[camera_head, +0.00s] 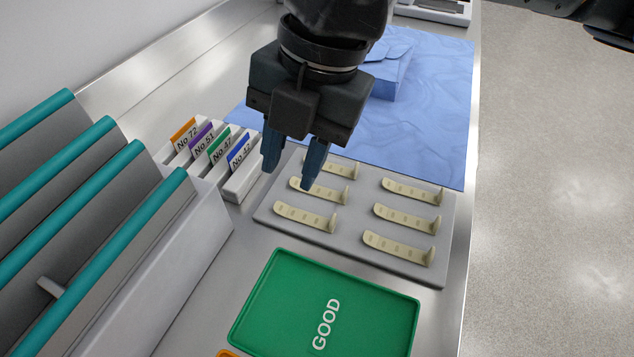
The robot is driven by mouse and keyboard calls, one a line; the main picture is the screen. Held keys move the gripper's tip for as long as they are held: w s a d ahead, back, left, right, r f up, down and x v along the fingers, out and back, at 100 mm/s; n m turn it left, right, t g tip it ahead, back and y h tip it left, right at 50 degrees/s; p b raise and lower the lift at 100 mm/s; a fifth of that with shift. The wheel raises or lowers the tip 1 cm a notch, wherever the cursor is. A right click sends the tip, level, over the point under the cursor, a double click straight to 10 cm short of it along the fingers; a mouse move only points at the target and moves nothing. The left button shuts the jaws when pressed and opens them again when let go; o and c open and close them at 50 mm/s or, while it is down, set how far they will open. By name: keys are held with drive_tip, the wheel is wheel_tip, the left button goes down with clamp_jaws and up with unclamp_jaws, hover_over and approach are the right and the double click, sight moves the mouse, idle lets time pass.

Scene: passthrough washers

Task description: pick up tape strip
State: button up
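Several beige tape strips with upturned right ends lie in two columns on a grey plate (353,238). The left column has a back strip (338,168), a middle strip (325,191) and a front strip (304,217). The right column has a back strip (411,191), a middle strip (406,219) and a front strip (398,248). My gripper (289,177) is open, with two dark blue fingers apart and nothing visible between them. It points down over the plate's left back corner. Its right finger partly covers the middle left strip; I cannot tell its height above it.
A green tray (260,310) marked GOOD lies in front of the plate. Numbered, colour-tabbed cards stand in a white holder (245,178) at left. A rack with teal-edged panels (110,245) fills the left. Behind is a blue cloth (420,125) with a folded blue packet (392,75).

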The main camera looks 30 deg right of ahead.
sight(346, 189)
drive_tip(key=d+f+g+h, duration=0.1)
drive_tip(key=d+h, duration=0.1)
drive_tip(key=d, duration=0.4)
drive_tip(key=shift+h, duration=0.3)
drive_tip(key=f, duration=0.2)
drive_tip(key=d+f, duration=0.1)
drive_tip(key=f, duration=0.5)
drive_tip(key=shift+s+d+b, duration=0.25)
drive_tip(key=shift+b, duration=0.15)
drive_tip(key=shift+r, duration=0.1)
clamp_jaws()
